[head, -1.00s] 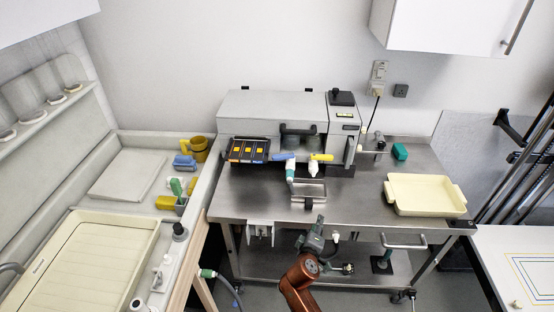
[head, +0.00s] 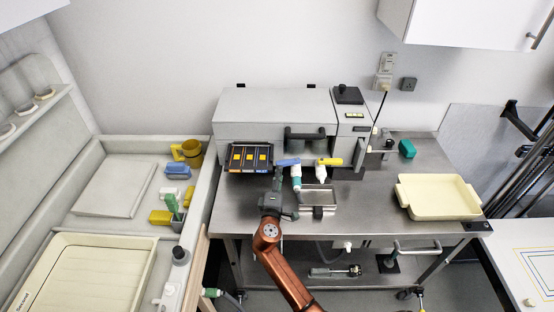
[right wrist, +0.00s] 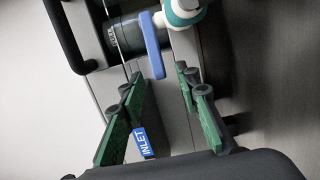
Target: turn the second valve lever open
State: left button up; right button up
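Two valve levers show at the front of the grey machine (head: 260,112). The blue lever (head: 288,162) and the yellow lever (head: 330,161) both lie roughly sideways in the head view, each by a white valve body. My right gripper (head: 278,181) is just below and left of the blue lever. In the right wrist view the blue lever (right wrist: 152,45) lies beyond the fingertips of my right gripper (right wrist: 158,88), apart from them. The fingers with green pads are open and empty. A blue tag reading INLET (right wrist: 140,143) shows between them. My left gripper is not in view.
A black handle (head: 305,133) sticks out above the levers. A rack with orange labels (head: 249,158) stands left of them. A metal tray (head: 318,198) sits close to the right of my gripper. A cream tray (head: 440,213) stands farther right on the steel table.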

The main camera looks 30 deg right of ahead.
aim_at(282, 162)
jog(key=x, duration=0.6)
jog(key=shift+s+r, duration=0.1)
jog(key=shift+w+d, duration=0.25)
jog(key=shift+d, duration=0.1)
jog(key=shift+w, duration=0.1)
jog(key=c, duration=0.6)
grip_shut()
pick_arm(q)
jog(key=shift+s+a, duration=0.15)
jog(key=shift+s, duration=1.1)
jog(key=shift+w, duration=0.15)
